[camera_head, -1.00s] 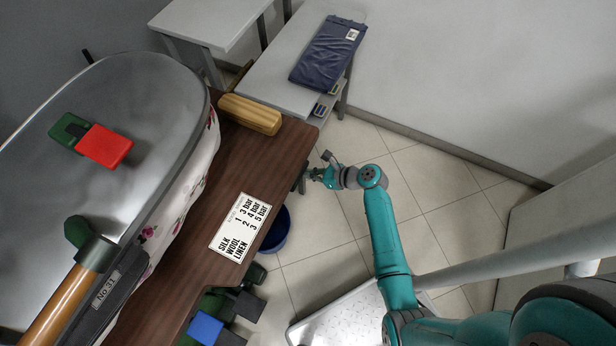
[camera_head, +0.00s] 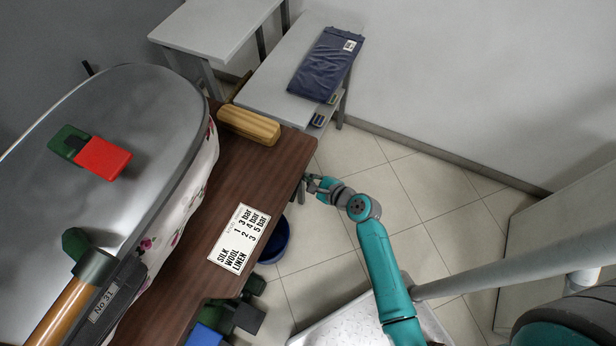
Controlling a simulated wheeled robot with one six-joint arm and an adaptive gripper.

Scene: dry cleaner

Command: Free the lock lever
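The press top (camera_head: 135,95) is a large grey rounded plate at the left. A red block (camera_head: 103,158) with a dark green mount (camera_head: 67,142) sits on it. A wooden handle (camera_head: 62,314) with a green collar and a "No 31" plate is at the lower left. I cannot tell which part is the lock lever. My gripper (camera_head: 306,188) is at the right edge of the brown table (camera_head: 262,166), partly against that edge in the picture. Its fingers are small and dark, and whether they are open or shut is unclear.
A label card (camera_head: 238,238) and a wooden block (camera_head: 249,124) lie on the table. A blue bucket (camera_head: 274,241) and green and blue pedals (camera_head: 204,335) are low by the table.

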